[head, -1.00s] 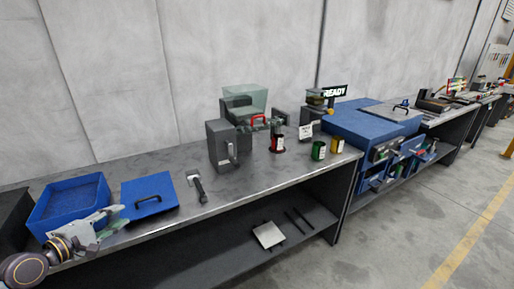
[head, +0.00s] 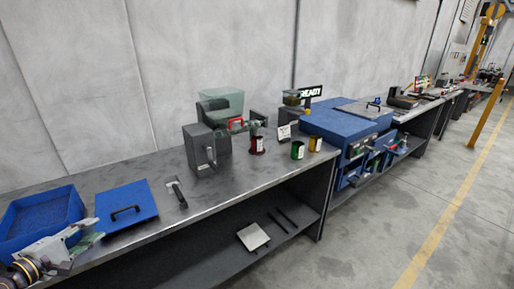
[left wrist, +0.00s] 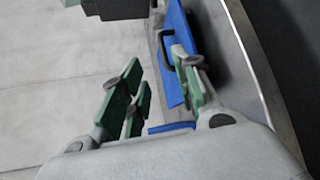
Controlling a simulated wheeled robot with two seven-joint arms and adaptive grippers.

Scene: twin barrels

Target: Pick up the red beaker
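The red beaker (head: 257,144) stands upright on the grey workbench, with a pale label on its side. My left gripper (head: 88,232) is at the lower left, by the blue tray and blue lid, far from the red beaker. In the left wrist view its green-padded fingers (left wrist: 160,95) are spread apart with nothing between them. My right gripper is not in view.
A blue tray (head: 82,207) and a blue lid with a black handle (head: 143,192) lie on the bench's left. A grey box (head: 213,161) stands left of the red beaker. A flat plate (head: 253,238) lies on the lower shelf.

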